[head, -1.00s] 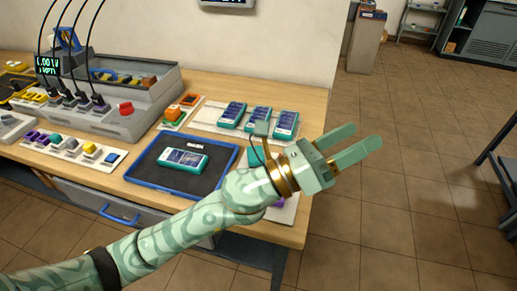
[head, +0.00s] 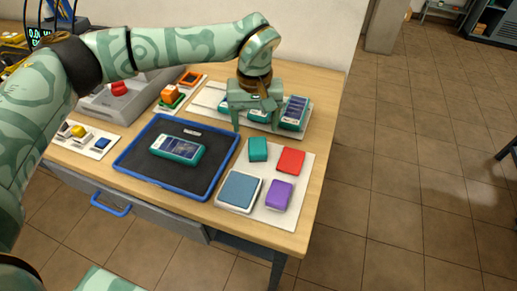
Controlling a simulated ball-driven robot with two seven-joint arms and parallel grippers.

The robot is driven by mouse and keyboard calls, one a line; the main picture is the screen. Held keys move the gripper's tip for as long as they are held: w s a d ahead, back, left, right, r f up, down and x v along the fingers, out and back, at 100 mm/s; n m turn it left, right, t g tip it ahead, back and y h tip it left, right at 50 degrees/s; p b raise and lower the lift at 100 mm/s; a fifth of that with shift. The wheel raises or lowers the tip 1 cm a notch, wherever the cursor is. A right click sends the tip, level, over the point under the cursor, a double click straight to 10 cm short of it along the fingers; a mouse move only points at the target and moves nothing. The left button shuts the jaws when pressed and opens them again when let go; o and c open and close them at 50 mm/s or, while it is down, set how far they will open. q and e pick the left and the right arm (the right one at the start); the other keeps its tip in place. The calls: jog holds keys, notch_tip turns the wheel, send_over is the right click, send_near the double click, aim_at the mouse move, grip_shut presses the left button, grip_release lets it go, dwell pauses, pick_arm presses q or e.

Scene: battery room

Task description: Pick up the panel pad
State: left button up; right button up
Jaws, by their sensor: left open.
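No label marks out a panel pad. A white board (head: 252,214) at the table's right front holds a blue square pad with a white rim (head: 240,190), a purple block (head: 279,194), a red pad (head: 291,160) and a teal block (head: 258,149). My left gripper (head: 256,126) is open, its fingers pointing down behind the teal block, with nothing seen between them. It partly hides a row of teal devices with dark screens (head: 293,113) at the back. My right gripper is not in view.
A blue-rimmed tray (head: 208,187) left of the board holds one teal device (head: 178,149). A grey case with a red button (head: 119,89) stands behind at left. The wooden table (head: 326,125) ends right of the board, with open floor beyond.

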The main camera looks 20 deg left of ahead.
aim_at(258, 145)
pick_arm(q)
notch_tip(258, 145, down, 4)
jog(key=shift+r+b, duration=0.25)
jog(key=shift+b, duration=0.05)
jog(key=f, duration=0.1)
jog(key=f+b, duration=0.1)
jog(key=f, duration=0.3)
jog(key=shift+w+d+f+b, duration=0.15)
jog(key=shift+w+d+b, duration=0.05)
jog(key=shift+w+b, duration=0.15)
jog(key=shift+s, duration=0.1)
jog(key=c, duration=1.2)
jog(key=shift+o, duration=0.2)
notch_tip(258, 145, up, 4)
jog(key=shift+r+p, duration=0.1)
jog(key=shift+p, duration=0.7)
jog(key=s+a+r+p, duration=0.4)
jog(key=s+r, duration=0.5)
jog(key=s, duration=0.4)
jog(key=shift+a, duration=0.4)
